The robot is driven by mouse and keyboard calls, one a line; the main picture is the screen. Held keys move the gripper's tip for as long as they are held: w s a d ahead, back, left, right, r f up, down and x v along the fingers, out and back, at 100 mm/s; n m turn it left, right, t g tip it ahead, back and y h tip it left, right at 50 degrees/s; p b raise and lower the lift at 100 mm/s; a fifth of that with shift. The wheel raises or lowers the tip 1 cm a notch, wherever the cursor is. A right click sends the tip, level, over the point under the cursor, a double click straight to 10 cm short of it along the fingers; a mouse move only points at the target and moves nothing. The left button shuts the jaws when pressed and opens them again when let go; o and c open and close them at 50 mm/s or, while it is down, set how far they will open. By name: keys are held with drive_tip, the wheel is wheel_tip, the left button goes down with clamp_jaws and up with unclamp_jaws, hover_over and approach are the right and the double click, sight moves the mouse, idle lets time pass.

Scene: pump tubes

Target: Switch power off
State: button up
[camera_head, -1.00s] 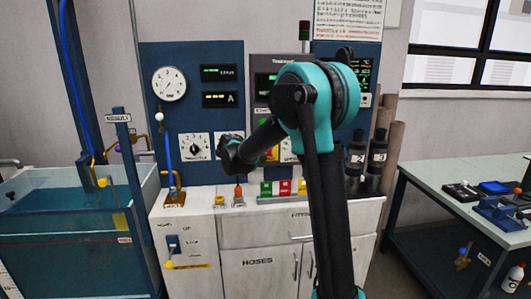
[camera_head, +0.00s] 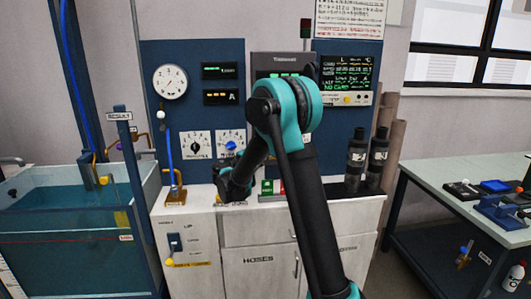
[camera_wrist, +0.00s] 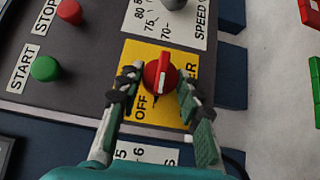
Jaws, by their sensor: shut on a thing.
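The red power knob (camera_wrist: 160,76) sits on a yellow plate (camera_wrist: 135,52) in the wrist view. The plate carries an OFF label at the lower left and a partly covered word at the right. The fingers cover parts of the plate. In the head view my arm hides the knob and the gripper.
A green START button (camera_wrist: 45,68) and a red STOP button (camera_wrist: 70,11) are left of the knob. A speed dial (camera_wrist: 173,3) is above it. In the head view, black cylinders (camera_head: 378,155) stand on the cabinet right of my arm.

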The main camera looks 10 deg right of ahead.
idle(0.3)
drive_tip(key=o, duration=1.2)
drive_tip(key=shift+c, duration=0.2)
drive_tip(key=v, duration=1.2)
drive_tip(key=s+d+f+m+g+y, duration=0.2)
drive_tip(key=s+d+f+g, duration=0.1)
drive_tip(key=s+d+f, duration=0.4)
drive_tip(key=s+d+f+m+g+y, duration=0.25)
drive_tip(key=s+d, duration=0.25)
drive_tip(key=d, duration=0.4)
drive_tip(key=s+a+f+m+g+y, duration=0.1)
drive_tip(key=s+f+y, duration=0.3)
drive_tip(key=s, duration=0.6)
drive_tip(key=s+a+f+m+g+y, duration=0.1)
drive_tip(key=s+f+m+g+y, duration=0.1)
drive_tip(key=s+f, duration=0.5)
drive_tip(key=s+m+y, duration=0.1)
drive_tip(key=s+y, duration=0.1)
drive_tip(key=s, duration=0.2)
drive_tip(key=shift+s+a, duration=0.15)
drive_tip(key=shift+s, duration=0.05)
